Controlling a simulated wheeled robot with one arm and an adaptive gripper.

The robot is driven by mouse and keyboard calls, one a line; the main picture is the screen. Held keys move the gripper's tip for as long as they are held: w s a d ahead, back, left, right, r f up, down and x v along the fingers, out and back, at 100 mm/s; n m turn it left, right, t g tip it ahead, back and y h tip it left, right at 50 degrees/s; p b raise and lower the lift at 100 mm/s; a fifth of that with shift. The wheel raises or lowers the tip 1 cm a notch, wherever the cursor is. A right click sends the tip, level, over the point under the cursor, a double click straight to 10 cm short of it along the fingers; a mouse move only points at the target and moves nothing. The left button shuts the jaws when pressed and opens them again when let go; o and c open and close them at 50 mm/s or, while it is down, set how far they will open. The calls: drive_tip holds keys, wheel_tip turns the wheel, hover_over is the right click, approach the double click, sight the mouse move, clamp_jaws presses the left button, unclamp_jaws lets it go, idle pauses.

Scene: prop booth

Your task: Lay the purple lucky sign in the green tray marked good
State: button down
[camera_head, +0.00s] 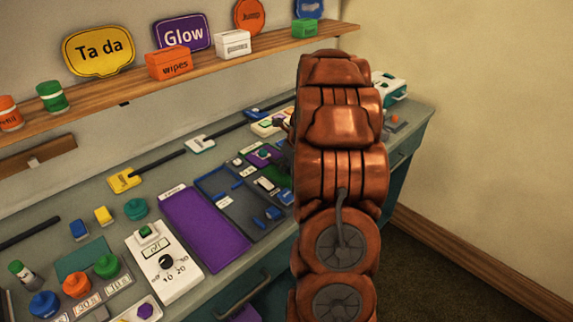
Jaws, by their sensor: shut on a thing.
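My copper-coloured arm stands up across the right of the middle and covers much of the bench. Only a dark sliver of my gripper (285,157) shows at the arm's left edge. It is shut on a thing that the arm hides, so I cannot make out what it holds. A small purple piece (262,155) with a green spot lies left of it; no lettering is readable, so I cannot tell whether it is the lucky sign. A small green patch (271,174) shows just below, but no tray marked good can be made out.
A large purple panel (205,228) and a dark blue-edged tray (240,200) with small blue pieces lie on the bench. A white dial box (163,262) stands at the front. The wall shelf (120,82) holds signs, including purple Glow (183,34), and boxes.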

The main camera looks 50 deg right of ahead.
drive_tip(key=shift+p, duration=0.35)
idle(0.4)
drive_tip(key=c, duration=1.1)
unclamp_jaws()
drive_tip(key=shift+o, duration=0.4)
drive_tip(key=shift+o, duration=0.6)
drive_tip(key=shift+r+p, duration=3.4)
drive_tip(key=shift+r, duration=0.6)
